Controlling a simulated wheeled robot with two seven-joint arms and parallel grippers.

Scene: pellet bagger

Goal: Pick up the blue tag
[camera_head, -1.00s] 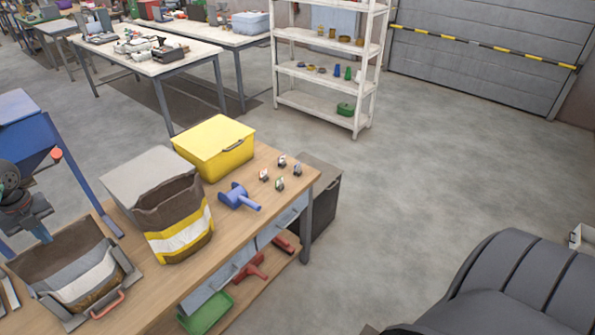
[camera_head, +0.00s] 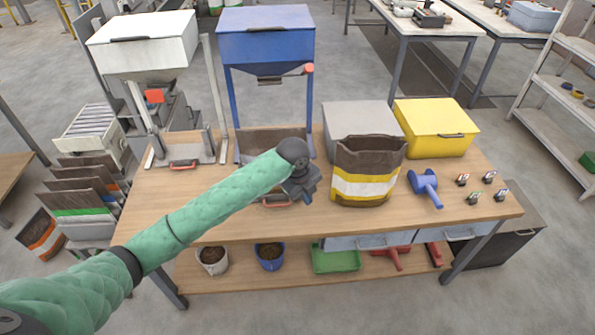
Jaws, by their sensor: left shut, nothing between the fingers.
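Several small tags stand at the right end of the wooden bench (camera_head: 230,225): a back left tag (camera_head: 462,180), a back right tag (camera_head: 489,176), a front left tag (camera_head: 474,197) and a front right tag (camera_head: 501,195). They are dark with pale faces; they are too small to tell which is the blue one. My left gripper (camera_head: 306,193) is shut and empty, above the bench left of the paper bag and well left of the tags. My right gripper is out of view.
A brown bag with a yellow and white band (camera_head: 365,185) and a blue scoop (camera_head: 426,188) stand between my left gripper and the tags. Behind are a grey box (camera_head: 350,118), a yellow box (camera_head: 433,118) and a blue hopper (camera_head: 265,40). Bench surface around the tags is clear.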

